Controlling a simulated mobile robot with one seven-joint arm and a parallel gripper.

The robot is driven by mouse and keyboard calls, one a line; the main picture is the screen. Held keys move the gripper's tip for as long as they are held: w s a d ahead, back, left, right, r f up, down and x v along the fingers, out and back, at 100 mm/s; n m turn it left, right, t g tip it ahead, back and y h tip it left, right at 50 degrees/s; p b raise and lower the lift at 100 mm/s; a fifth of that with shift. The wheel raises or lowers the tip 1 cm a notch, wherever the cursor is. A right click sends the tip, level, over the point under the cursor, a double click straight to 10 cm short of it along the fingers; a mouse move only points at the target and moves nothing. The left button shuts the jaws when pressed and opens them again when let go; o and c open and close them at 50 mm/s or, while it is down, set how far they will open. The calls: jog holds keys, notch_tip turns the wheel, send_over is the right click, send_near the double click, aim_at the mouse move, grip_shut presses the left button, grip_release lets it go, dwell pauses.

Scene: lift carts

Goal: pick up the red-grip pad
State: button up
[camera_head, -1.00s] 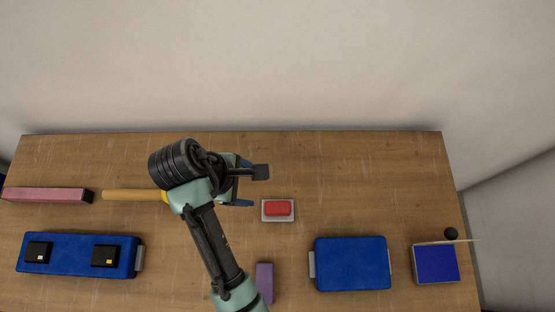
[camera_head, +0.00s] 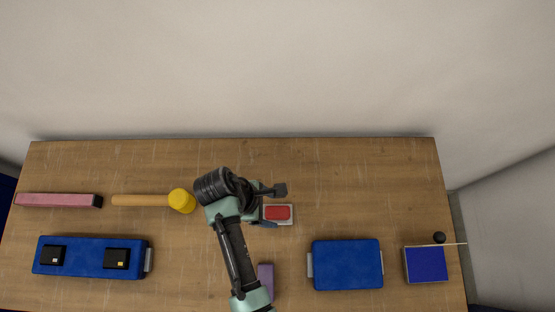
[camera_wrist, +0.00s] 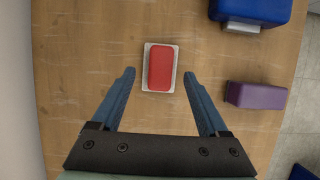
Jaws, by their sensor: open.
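The red-grip pad (camera_head: 279,213) is a small pale rectangular block with a red top, lying flat on the wooden table. In the wrist view the pad (camera_wrist: 160,68) lies ahead of my gripper, centred between the lines of the two fingers. My gripper (camera_wrist: 160,85) is open and empty, with its blue fingers spread wider than the pad. In the head view my gripper (camera_head: 268,206) is at the pad's left edge and partly covers it. I cannot tell its exact height above the table.
A purple block (camera_wrist: 256,95) lies near the pad, toward the table's front. A blue cart (camera_head: 347,265) is at the right and another blue cart (camera_head: 88,272) with black boxes at the left. A yellow mallet (camera_head: 182,201) lies left of my arm. The table behind the pad is clear.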

aim_at(277, 212)
jog(key=shift+x, duration=1.95)
jog(key=shift+d+r, duration=0.1)
grip_shut()
